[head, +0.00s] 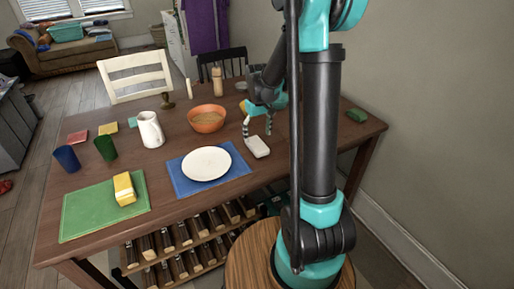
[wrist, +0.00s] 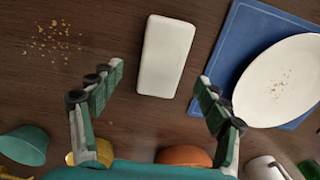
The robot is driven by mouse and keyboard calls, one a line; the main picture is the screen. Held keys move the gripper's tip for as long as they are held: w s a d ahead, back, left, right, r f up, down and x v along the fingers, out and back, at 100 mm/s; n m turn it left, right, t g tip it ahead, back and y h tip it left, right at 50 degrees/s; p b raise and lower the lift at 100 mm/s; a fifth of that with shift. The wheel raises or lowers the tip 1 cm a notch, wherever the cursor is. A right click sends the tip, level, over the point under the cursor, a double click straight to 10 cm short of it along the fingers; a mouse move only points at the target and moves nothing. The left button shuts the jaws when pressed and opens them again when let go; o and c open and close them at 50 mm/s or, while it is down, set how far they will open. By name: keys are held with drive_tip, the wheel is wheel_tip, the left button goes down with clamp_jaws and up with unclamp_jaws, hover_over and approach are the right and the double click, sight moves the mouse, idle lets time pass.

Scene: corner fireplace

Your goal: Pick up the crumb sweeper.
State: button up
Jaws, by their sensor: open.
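A white, rounded oblong block (head: 257,147), which looks like the crumb sweeper, lies flat on the wooden table just right of the blue placemat. It also shows in the wrist view (wrist: 166,55), at the upper middle. My gripper (head: 257,128) is open and empty above the block, pointing down. In the wrist view my gripper's two fingers (wrist: 160,76) are spread wide, one to each side of the block's lower end, and neither appears to touch it.
A white plate (head: 206,163) with crumbs sits on the blue placemat (head: 184,187). An orange bowl (head: 207,118) and a white pitcher (head: 150,129) stand farther left. Loose crumbs (wrist: 55,38) lie on the table.

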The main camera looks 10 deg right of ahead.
sight(257, 144)
drive_tip(key=shift+s+a+f, duration=0.1)
drive_tip(key=shift+f, duration=1.3)
drive_tip(key=shift+s+a+f, duration=0.1)
drive_tip(key=shift+f, duration=1.25)
drive_tip(key=c, duration=1.4)
drive_tip(key=shift+r, duration=0.2)
drive_tip(key=shift+c, duration=0.2)
wheel_tip(257, 144, up, 20)
drive_tip(key=shift+f, duration=0.15)
